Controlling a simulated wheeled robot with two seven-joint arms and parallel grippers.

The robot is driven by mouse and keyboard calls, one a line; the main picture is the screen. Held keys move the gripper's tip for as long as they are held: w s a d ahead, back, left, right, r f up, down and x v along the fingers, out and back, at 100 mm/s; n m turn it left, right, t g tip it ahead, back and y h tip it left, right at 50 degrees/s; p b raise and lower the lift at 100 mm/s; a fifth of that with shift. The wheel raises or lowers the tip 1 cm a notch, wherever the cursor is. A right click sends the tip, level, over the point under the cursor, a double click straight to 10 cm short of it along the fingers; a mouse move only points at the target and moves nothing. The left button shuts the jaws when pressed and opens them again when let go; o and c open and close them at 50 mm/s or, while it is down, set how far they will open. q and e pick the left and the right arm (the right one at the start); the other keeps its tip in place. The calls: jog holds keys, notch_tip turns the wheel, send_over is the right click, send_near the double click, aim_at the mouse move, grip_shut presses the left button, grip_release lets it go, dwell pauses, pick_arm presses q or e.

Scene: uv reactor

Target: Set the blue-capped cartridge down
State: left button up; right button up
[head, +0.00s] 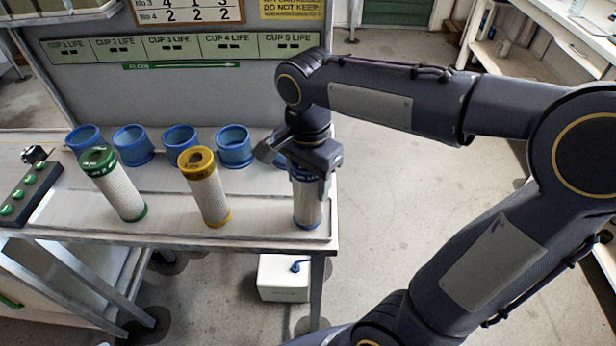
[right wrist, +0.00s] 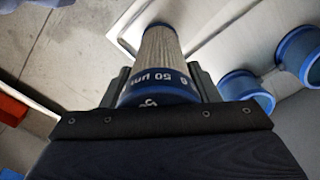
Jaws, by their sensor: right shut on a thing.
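The blue-capped cartridge (head: 307,203) has a pale pleated body with blue ends and stands upright at the right end of the bench. My right gripper (head: 308,165) is shut on its top, coming from above. In the right wrist view the blue cap (right wrist: 158,84) sits between the fingers, with part of a "50" marking showing. The cartridge's lower end appears at the bench's front strip; I cannot tell whether it touches. A green-capped cartridge (head: 120,190) and a yellow-capped cartridge (head: 207,192) stand to its left. My left gripper is not in view.
Several blue cups (head: 132,146) stand in a row behind the cartridges, below a panel of cup labels (head: 180,47). A block with green buttons (head: 28,195) is at the left. The bench's right edge is close to the blue-capped cartridge. A white box (head: 283,279) is on the floor.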

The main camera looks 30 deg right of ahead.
jog(key=shift+f, duration=0.2)
jog(key=o, duration=1.1)
jog(key=shift+c, duration=0.2)
jog(key=shift+r, duration=0.5)
notch_tip(320, 180, up, 12)
jog(key=shift+f+p, duration=0.25)
jog(key=shift+p, duration=0.75)
